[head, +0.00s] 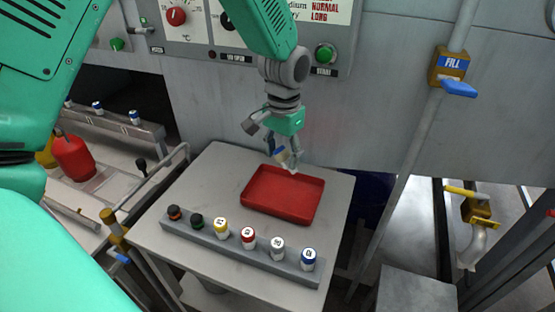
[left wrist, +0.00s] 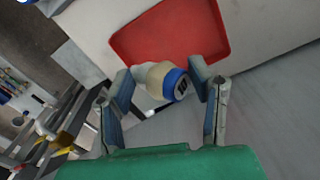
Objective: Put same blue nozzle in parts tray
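My left gripper (head: 273,140) is above the back edge of the red parts tray (head: 262,203), pointing down. It is shut on a blue nozzle (left wrist: 168,80), a pale piece with a blue band, which shows between the two fingers in the left wrist view. In the head view the fingers partly hide it. The tray looks empty and lies flat on the grey table (head: 215,165); it also shows in the left wrist view (left wrist: 170,35), beyond the fingers. Another blue-topped nozzle (head: 308,258) stands at the right end of the grey rack. My right gripper is not in view.
The grey rack (head: 210,240) along the table's front holds several nozzles with coloured bands. A machine panel (head: 330,100) rises behind the table. At left, more blue-banded nozzles (head: 134,117) stand on a rail near a red container (head: 73,157).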

